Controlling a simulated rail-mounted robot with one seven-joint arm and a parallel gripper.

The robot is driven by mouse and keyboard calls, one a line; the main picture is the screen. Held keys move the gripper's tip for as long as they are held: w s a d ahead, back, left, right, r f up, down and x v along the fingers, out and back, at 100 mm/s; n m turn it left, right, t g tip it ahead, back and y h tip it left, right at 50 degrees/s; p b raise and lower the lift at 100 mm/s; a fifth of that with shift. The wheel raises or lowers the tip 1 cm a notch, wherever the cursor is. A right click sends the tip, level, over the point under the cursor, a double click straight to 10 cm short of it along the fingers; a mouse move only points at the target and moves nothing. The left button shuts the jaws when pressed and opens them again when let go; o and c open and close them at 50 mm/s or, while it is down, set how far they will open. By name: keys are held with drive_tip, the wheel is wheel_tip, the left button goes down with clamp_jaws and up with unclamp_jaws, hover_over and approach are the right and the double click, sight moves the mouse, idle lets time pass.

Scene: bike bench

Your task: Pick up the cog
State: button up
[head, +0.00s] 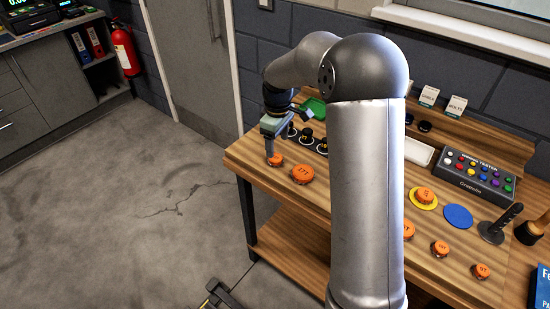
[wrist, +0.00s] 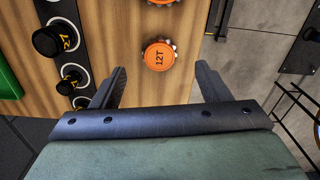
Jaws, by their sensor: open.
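An orange toothed cog marked 12T (wrist: 160,55) lies flat on the wooden bench in the wrist view, ahead of my gripper (wrist: 160,78) and roughly centred between its fingers. The fingers are spread and empty. In the head view my gripper (head: 270,150) points down at the bench's left end, over or just beside an orange cog (head: 276,161). A larger orange cog (head: 302,174) lies to its right. More orange cogs lie farther right: one on a yellow disc (head: 424,206), others along the front (head: 440,248). My arm hides the bench's middle.
Black knobs on a dark strip (head: 306,139) stand close behind the cog, with a green tray (head: 315,107) beyond. A blue disc (head: 458,216), a button box (head: 474,175) and a black-handled tool (head: 498,225) sit at the right. The bench's left edge is close to my gripper.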

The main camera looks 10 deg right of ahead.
sight(275, 157)
drive_tip(key=shift+w+a+f+p, duration=0.15)
drive_tip(key=shift+f+p, duration=0.3)
drive_tip(key=shift+f, duration=1.1)
drive_tip(key=shift+w+a+f+p, duration=0.15)
drive_tip(key=shift+f+p, duration=0.25)
drive_tip(key=shift+f, duration=1.15)
drive_tip(key=shift+d, duration=0.1)
drive_tip(key=shift+c, duration=0.2)
drive_tip(key=c, duration=1)
